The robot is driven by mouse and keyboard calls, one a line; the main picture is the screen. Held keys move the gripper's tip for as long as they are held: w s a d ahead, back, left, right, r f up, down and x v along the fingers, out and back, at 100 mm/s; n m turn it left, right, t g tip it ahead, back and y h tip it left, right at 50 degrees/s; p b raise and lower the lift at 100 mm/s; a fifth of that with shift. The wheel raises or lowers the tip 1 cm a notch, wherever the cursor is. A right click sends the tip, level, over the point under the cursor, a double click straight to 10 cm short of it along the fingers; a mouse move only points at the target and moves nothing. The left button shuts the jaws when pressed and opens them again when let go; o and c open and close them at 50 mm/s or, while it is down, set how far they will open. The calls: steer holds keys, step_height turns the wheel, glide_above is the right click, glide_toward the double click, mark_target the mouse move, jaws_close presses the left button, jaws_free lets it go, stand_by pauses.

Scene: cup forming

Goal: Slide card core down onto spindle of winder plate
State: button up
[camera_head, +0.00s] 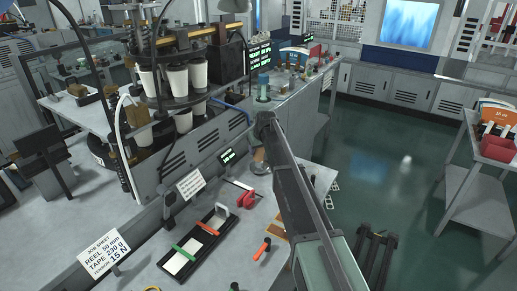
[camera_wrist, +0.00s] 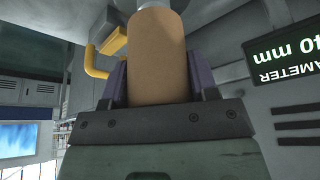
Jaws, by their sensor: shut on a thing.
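The card core, a plain tan tube (camera_wrist: 158,62), stands between the two dark fingers of my gripper (camera_wrist: 160,88) in the wrist view. My gripper is shut on it. The core's far end meets a pale rounded piece (camera_wrist: 155,5) at the top edge of that view. I cannot tell whether this is the spindle or whether the core is around it. In the head view, the core shows small and tan (camera_head: 259,157) beside the end of my arm, low over the bench. The winder plate and spindle cannot be made out there.
A display reading 40 mm diameter (camera_wrist: 290,52) is close on the right of the wrist view, upside down. A yellow bent bar (camera_wrist: 100,62) is near the left finger. On the bench are a red object (camera_head: 246,199), a black tray (camera_head: 196,243) and an orange-handled tool (camera_head: 262,248).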

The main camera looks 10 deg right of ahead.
steer(key=shift+f+b, duration=1.9)
steer(key=shift+f, duration=0.1)
stand_by(0.5)
steer(key=o, duration=1.3)
steer(key=shift+r, duration=0.1)
step_height(320, 180, up, 8)
steer(key=p, duration=0.8)
